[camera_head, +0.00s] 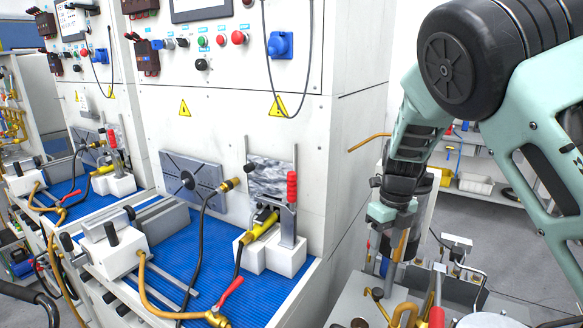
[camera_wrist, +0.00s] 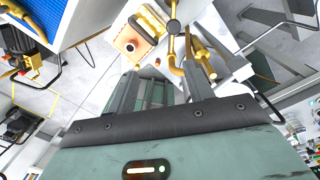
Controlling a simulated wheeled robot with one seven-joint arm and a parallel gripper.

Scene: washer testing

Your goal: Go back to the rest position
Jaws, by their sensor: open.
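My arm comes in from the upper right of the head view. My gripper (camera_head: 391,262) points down beside the right side of the white test cabinet (camera_head: 355,150), above a grey bench (camera_head: 350,300) with brass fittings. In the wrist view my gripper (camera_wrist: 160,82) is open, with its fingers apart and nothing seen held between them. Brass pipe fittings (camera_wrist: 178,60) lie beyond the fingertips in that view. In the head view the fingertips are partly hard to make out against the fittings behind them.
A blue mat (camera_head: 185,255) left of my gripper carries a white clamp fixture (camera_head: 275,250) with a red handle, hoses and a brass valve. Shelves with a white bin (camera_head: 475,183) stand behind my arm. Grey floor (camera_head: 515,250) is open at the right.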

